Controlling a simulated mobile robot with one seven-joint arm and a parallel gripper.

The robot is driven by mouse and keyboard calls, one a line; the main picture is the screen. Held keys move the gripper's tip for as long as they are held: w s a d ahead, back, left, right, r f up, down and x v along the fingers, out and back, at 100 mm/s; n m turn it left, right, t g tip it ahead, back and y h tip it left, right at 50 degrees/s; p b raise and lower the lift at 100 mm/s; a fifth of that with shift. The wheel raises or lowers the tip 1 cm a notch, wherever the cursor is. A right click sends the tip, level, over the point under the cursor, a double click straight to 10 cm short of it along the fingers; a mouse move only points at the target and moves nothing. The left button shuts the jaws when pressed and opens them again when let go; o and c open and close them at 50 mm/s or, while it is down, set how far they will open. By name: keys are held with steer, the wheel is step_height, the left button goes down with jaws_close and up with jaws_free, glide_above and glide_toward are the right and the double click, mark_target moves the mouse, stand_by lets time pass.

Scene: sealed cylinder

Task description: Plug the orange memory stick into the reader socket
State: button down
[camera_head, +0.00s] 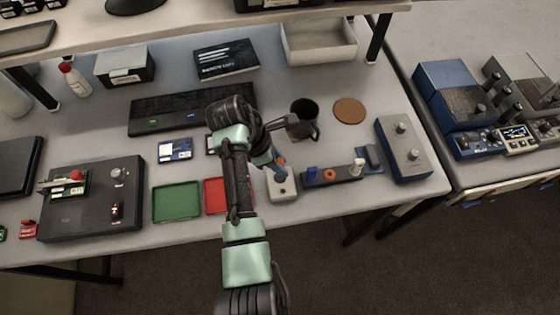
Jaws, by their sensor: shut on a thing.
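My gripper (282,168) is above a small light grey box (284,190), which looks like the reader. The gripper is shut on the orange memory stick (281,160), of which only a small orange patch shows between the fingers. A dark opening shows on the top of the grey box, just below the gripper. I cannot tell whether the stick touches the box or is in its socket; the fingers and arm hide this.
A dark rack (345,177) with blue, orange and white pieces stands close to the right. A black mug (304,112) is behind the gripper. A red tray (214,196) and a green tray (176,202) lie to the left. A grey-blue box (403,150) stands farther right.

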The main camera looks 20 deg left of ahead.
steer(key=shift+f+b, duration=0.9)
steer(key=shift+f, duration=0.3)
steer(key=shift+r+p, duration=0.1)
steer(key=shift+p, duration=1.1)
stand_by(0.9)
steer(key=shift+f+b, duration=0.45)
steer(key=shift+f, duration=0.3)
stand_by(0.4)
steer(key=c, duration=0.5)
jaws_free()
steer(key=shift+c, duration=0.2)
